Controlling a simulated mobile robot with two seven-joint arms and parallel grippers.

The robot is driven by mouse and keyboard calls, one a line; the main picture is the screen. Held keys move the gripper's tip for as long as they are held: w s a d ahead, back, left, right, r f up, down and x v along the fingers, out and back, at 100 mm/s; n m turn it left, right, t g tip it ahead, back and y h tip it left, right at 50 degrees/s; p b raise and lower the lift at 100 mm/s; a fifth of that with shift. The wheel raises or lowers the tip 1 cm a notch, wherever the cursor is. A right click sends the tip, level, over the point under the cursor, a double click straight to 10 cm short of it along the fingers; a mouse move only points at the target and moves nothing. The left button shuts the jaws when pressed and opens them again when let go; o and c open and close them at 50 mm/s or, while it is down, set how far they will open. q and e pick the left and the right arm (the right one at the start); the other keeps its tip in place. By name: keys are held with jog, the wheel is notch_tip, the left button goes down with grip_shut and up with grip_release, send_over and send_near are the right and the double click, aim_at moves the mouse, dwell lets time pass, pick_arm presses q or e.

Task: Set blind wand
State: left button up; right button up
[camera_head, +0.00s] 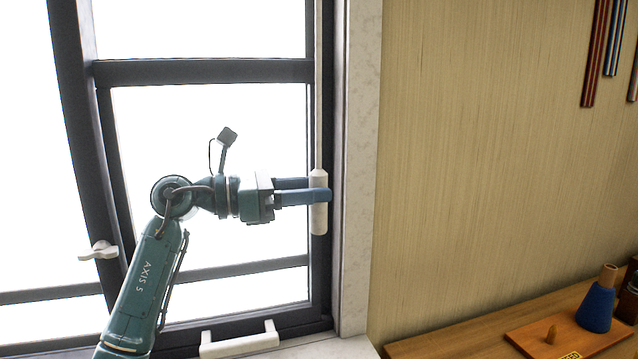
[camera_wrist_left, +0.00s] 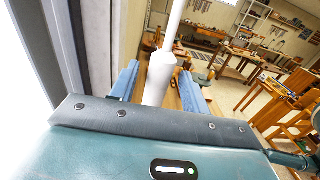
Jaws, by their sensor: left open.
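The blind wand (camera_head: 319,219) is a white rod with a thicker handle at its lower end. It hangs upright at the right side of the window frame in the head view. My left gripper (camera_head: 318,189) comes in from the left at the handle, with its two blue fingers around it. In the left wrist view the wand's handle (camera_wrist_left: 158,78) stands between the open fingers (camera_wrist_left: 162,85), with a visible gap on its right side. Touch on the left side is hard to tell. My right gripper is in neither view.
The dark window frame (camera_head: 205,71) and pale wall edge (camera_head: 357,170) stand close to the gripper. A white window handle (camera_head: 99,251) is at left, and a white sill handle (camera_head: 240,343) is below. A wooden bench (camera_head: 450,345) with a blue cone (camera_head: 597,308) is at lower right.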

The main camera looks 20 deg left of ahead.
pick_arm(q)
jog(key=shift+x, duration=0.95)
jog(key=c, duration=1)
